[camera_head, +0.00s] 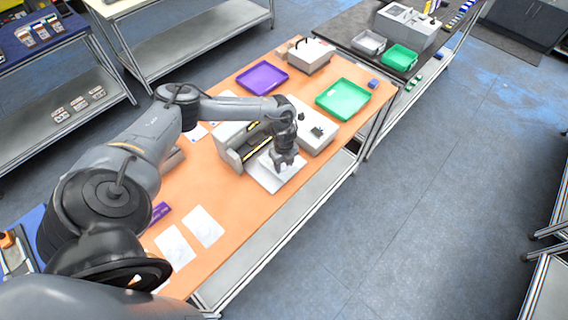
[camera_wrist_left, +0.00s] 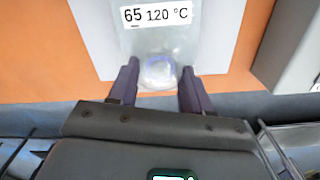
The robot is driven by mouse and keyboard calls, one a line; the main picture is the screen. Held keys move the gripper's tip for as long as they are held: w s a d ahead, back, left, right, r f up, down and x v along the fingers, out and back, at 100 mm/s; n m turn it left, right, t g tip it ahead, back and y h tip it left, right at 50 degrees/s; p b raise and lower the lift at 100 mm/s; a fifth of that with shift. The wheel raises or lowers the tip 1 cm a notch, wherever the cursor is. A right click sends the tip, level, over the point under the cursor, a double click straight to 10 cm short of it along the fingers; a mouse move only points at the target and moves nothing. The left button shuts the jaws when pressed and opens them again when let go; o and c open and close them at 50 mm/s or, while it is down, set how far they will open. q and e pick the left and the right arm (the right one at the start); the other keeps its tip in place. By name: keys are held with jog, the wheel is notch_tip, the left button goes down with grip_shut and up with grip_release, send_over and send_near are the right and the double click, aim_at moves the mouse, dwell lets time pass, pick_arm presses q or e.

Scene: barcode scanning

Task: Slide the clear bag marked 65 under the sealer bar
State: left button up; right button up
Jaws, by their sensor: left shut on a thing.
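The clear bag marked 65 (camera_wrist_left: 160,42) shows in the left wrist view, with a white label reading "65 120 °C" and a round pale item inside. It lies over a white plate (camera_wrist_left: 95,40). My left gripper (camera_wrist_left: 158,88) has a finger on each side of the bag's near end and is shut on it. In the head view my left gripper (camera_head: 283,164) is low over the white plate in front of the grey sealer (camera_head: 233,150). The bag cannot be made out clearly there. The sealer bar is partly hidden by my arm. My right gripper is not in view.
Two pale flat packets (camera_head: 175,247) lie at the table's near end by a purple strip (camera_head: 159,212). A grey-white device (camera_head: 318,138) stands right of the sealer. A purple tray (camera_head: 262,78) and a green tray (camera_head: 343,99) are farther back. The table edge is close to the plate.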

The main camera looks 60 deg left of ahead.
pick_arm(q)
jog(key=shift+f+b, duration=0.6)
jog(key=shift+f, duration=0.35)
jog(key=shift+s+a+f+b, duration=0.1)
jog(key=shift+s+a+b, duration=0.15)
jog(key=shift+a, duration=0.7)
jog(key=shift+s+a+r+b, duration=0.1)
jog(key=shift+s+a, duration=0.2)
jog(key=shift+a, duration=0.65)
jog(key=shift+s+a+f+b, duration=0.1)
jog(key=shift+s+a+b, duration=0.15)
jog(key=shift+a, duration=0.7)
jog(key=shift+s, duration=0.1)
jog(key=o, duration=1.1)
jog(key=shift+o, duration=0.2)
